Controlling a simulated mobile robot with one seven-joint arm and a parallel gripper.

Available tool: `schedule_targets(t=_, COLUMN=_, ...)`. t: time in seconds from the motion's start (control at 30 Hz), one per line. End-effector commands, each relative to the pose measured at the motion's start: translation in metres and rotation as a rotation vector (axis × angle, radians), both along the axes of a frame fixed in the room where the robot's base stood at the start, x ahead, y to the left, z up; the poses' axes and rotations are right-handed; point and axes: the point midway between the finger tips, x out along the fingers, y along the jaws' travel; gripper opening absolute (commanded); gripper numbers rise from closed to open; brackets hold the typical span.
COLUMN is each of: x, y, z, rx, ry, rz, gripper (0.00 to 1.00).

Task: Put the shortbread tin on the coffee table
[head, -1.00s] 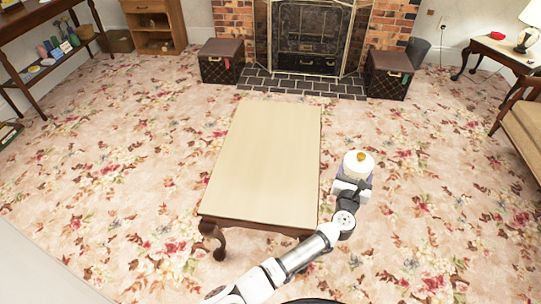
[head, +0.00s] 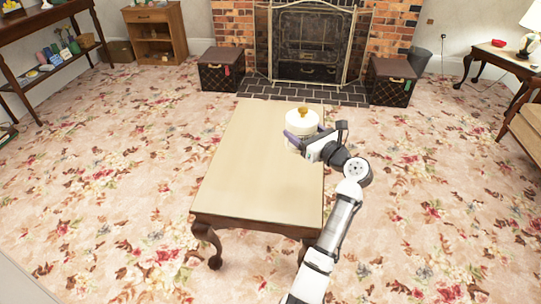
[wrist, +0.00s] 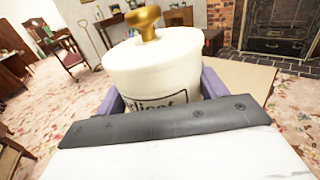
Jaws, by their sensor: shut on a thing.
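The shortbread tin (head: 301,122) is a cream round canister with a gold knob on its lid. It shows large in the wrist view (wrist: 155,65), upright, with part of its dark lettering visible. My gripper (head: 298,139) is shut on the tin, with a purple finger on each side of it. The coffee table (head: 247,170) has a pale bare top and dark curved legs. In the head view the tin appears over the right part of the tabletop. I cannot tell whether its base touches the top; the gripper hides its lower part in the wrist view.
The rest of the tabletop is clear. Two dark trunks (head: 220,70) (head: 391,82) flank the brick fireplace (head: 310,45) behind the table. A side table with a lamp (head: 502,57) stands at the far right. Open flowered carpet (head: 110,180) surrounds the table.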

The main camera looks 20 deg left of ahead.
Motion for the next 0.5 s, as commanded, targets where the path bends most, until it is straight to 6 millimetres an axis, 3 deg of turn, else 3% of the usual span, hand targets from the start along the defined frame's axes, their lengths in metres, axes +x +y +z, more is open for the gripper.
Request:
schedule_targets(t=0.03, x=-0.006, y=0.005, z=-0.017, rx=-0.002, ry=0.002, rz=0.033, gripper=0.46)
schedule_targets(t=0.37, x=-0.025, y=0.024, z=-0.055, rx=0.001, ry=0.001, rz=0.135, gripper=0.46)
schedule_targets(t=0.5, x=-0.025, y=0.025, z=-0.091, rx=0.001, ry=0.003, rz=0.136, gripper=0.46)
